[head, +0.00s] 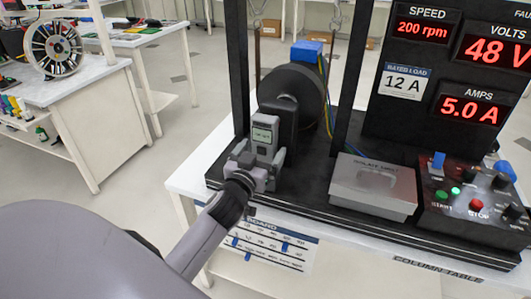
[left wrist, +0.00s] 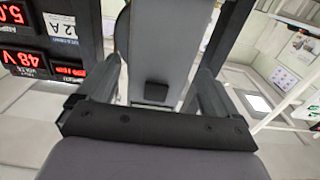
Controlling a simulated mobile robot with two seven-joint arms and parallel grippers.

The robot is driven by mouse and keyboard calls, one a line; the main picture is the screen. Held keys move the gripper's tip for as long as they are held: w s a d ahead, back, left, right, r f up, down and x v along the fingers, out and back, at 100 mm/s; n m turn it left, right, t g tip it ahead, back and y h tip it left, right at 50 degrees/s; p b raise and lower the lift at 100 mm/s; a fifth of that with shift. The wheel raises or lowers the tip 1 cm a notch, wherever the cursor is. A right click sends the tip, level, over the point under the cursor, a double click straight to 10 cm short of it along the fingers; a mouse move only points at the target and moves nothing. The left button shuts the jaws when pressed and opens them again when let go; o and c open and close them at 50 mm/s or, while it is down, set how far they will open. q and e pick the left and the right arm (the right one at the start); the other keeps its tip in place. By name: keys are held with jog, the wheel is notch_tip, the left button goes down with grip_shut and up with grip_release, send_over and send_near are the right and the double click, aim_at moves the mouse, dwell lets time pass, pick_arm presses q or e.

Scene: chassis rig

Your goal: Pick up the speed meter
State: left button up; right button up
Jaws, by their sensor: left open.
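The speed meter (head: 264,133) is a grey handheld device with a small greenish display. It stands upright in front of the dark round wheel on the rig. In the left wrist view its grey body (left wrist: 160,50) lies between my fingers, with gaps showing beside it. My left gripper (head: 260,157) is open, one finger on each side of the meter's lower part; it also shows in the left wrist view (left wrist: 156,75). The meter's lower end is hidden by the gripper in the head view. My right gripper is not in view.
Black rig posts (head: 347,80) rise beside the dark wheel (head: 303,88). To the right are a metal box (head: 372,186), a button panel (head: 470,195) and a display board (head: 425,120) reading 200 rpm, 48 V and 5.0 A. Another bench (head: 95,85) stands at the left, across open floor.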

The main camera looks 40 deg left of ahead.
pick_arm(q)
jog(key=shift+d+x, duration=0.2)
jog(key=shift+x, duration=1.65)
jog(key=shift+f, duration=0.1)
jog(key=c, duration=1.2)
